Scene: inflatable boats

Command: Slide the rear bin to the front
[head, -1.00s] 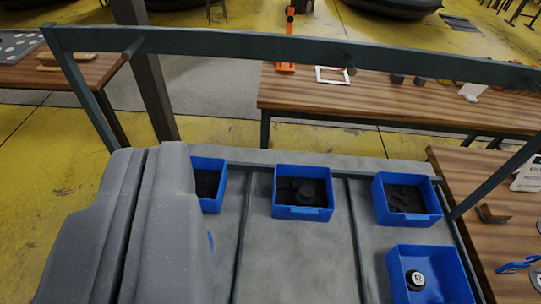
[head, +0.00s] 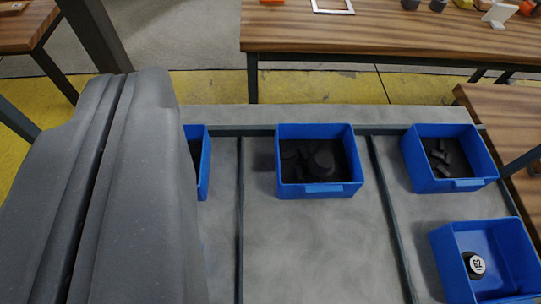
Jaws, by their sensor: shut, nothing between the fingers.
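A shelf (head: 300,250) is split into lanes by dark rails. A blue bin (head: 320,191) with black parts stands at the rear of the middle lane. Another blue bin with black parts (head: 458,185) stands at the rear of the right lane. In front of it is a blue bin (head: 515,245) holding a black round part with a white label. In the left lane, a rear blue bin (head: 203,165) is partly hidden by my gripper (head: 124,77). My gripper is large and grey at the left, its fingers together and empty. It hides much of the left lane.
The front of the middle lane is clear. A wooden bench (head: 370,35) with small items stands behind the shelf. A wooden table (head: 505,115) is at the right, and another (head: 25,35) is at the upper left. A dark post (head: 95,35) rises behind my gripper.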

